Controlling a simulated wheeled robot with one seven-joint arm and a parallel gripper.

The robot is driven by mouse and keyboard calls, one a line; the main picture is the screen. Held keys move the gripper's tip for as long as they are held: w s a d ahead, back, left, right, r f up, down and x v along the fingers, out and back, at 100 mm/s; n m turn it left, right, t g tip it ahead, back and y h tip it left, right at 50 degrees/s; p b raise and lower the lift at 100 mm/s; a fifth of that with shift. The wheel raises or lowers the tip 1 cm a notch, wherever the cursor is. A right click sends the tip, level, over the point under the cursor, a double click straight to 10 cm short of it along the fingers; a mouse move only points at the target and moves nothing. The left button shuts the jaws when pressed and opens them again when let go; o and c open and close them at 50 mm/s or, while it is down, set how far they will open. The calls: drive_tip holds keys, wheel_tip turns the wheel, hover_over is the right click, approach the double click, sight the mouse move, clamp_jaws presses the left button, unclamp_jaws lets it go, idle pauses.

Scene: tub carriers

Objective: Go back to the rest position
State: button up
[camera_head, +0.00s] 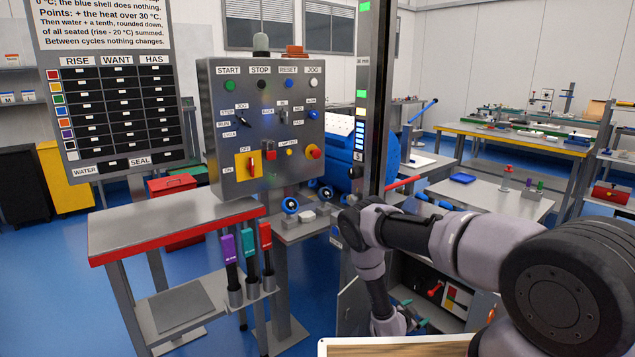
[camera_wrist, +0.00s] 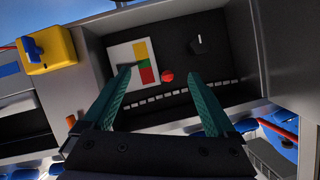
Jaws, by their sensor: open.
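My gripper (camera_wrist: 158,92) is open, its two teal fingers spread wide with nothing between them in the wrist view. In the head view my arm comes in from the right and bends down, and the gripper is low by the open cabinet under the bench, partly hidden by my own arm. Ahead of the fingers in the wrist view is a dark compartment. It holds a white panel (camera_wrist: 117,53) with coloured squares and a red round knob (camera_wrist: 167,76). The fingertips appear near its opening; I cannot tell how far inside they are.
A grey control panel (camera_head: 233,95) with buttons stands left of my arm, with a dark post beside it. A red-edged table (camera_head: 165,225) is at the left, near several coloured-handled tools. A yellow block (camera_wrist: 47,50) is left of the compartment. Blue floor is free at far left.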

drive_tip(key=w+a+r+y, duration=0.2)
drive_tip(key=w+a+r, duration=0.15)
drive_tip(key=r, duration=0.45)
drive_tip(key=w+a+r+m+g+y, duration=0.1)
drive_tip(key=w+a+r, duration=0.1)
drive_tip(key=w+r, duration=0.45)
drive_tip(key=w+a+r+y, duration=0.2)
drive_tip(key=w+a+r, duration=0.1)
drive_tip(key=r, duration=0.7)
drive_tip(key=s+a+r+n+y, duration=0.1)
drive_tip(key=s+a+r+y, duration=0.1)
drive_tip(key=r, duration=1.1)
drive_tip(key=s+a+r+n+y, duration=0.1)
drive_tip(key=s+a+r+y, duration=0.1)
drive_tip(key=r, duration=1.1)
drive_tip(key=s+r+n+y, duration=0.3)
drive_tip(key=s+r+n, duration=0.1)
drive_tip(key=s+r, duration=1.4)
drive_tip(key=s+r+n, duration=0.2)
drive_tip(key=s, duration=0.9)
drive_tip(key=s+d+r+n+g, duration=0.1)
drive_tip(key=s+r, duration=0.1)
drive_tip(key=s, duration=0.9)
drive_tip(key=shift+d+r+n+g, duration=0.3)
drive_tip(key=shift+n, duration=0.1)
